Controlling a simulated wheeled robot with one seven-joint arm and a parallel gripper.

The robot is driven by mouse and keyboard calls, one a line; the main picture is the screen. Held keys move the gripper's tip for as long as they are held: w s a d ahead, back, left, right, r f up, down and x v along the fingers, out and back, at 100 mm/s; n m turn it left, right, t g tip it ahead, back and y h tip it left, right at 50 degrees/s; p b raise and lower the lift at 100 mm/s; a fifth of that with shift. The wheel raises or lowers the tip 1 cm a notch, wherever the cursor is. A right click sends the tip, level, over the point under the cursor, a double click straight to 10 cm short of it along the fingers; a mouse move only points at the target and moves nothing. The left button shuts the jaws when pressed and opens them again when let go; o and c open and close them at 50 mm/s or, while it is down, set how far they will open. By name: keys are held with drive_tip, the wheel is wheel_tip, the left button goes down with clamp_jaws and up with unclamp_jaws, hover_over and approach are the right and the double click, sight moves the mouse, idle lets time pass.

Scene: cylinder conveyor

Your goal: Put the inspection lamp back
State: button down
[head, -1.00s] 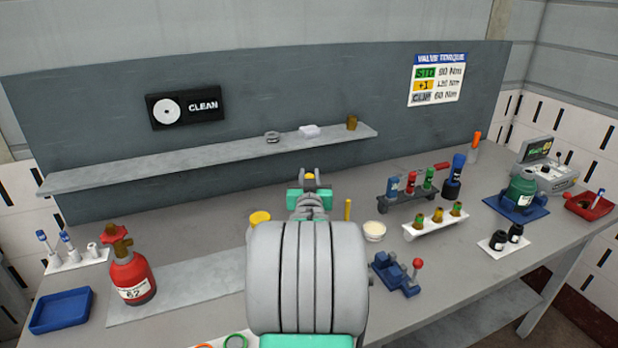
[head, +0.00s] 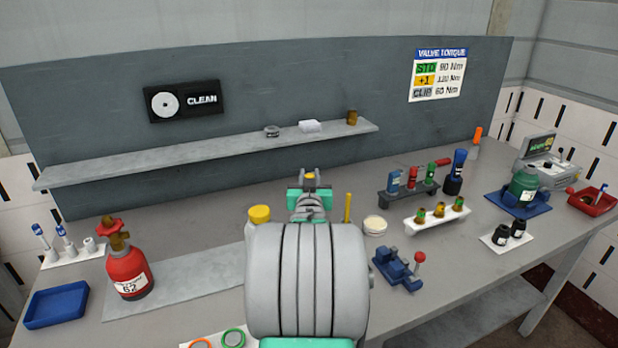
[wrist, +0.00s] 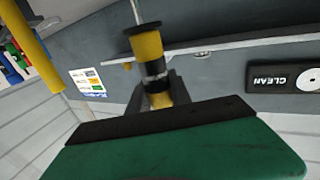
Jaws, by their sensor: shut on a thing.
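My gripper (head: 310,180) is in the middle of the head view, above the back part of the bench and below the shelf. It is shut on a slim yellow-and-black tool, taken as the inspection lamp (wrist: 150,48). In the wrist view the lamp has yellow and black bands and a thin metal rod at its far end. Its near end is between the dark fingers. In the head view only a small yellow bit of it (head: 310,175) shows; my arm hides the rest.
A yellow post (head: 348,208) stands just right of my gripper, and a yellow-capped container (head: 259,215) just left. A white dish (head: 375,226), a dark rack (head: 410,194) and a white rack (head: 436,219) are to the right. The shelf (head: 200,158) runs behind. A red bottle (head: 130,273) stands left.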

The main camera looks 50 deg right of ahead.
drive_tip(key=shift+f+b, duration=1.9)
drive_tip(key=shift+b, duration=0.15)
drive_tip(key=c, duration=1.1)
unclamp_jaws()
drive_tip(key=shift+r, duration=0.1)
drive_tip(key=shift+r+p, duration=0.75)
drive_tip(key=shift+r, duration=2.2)
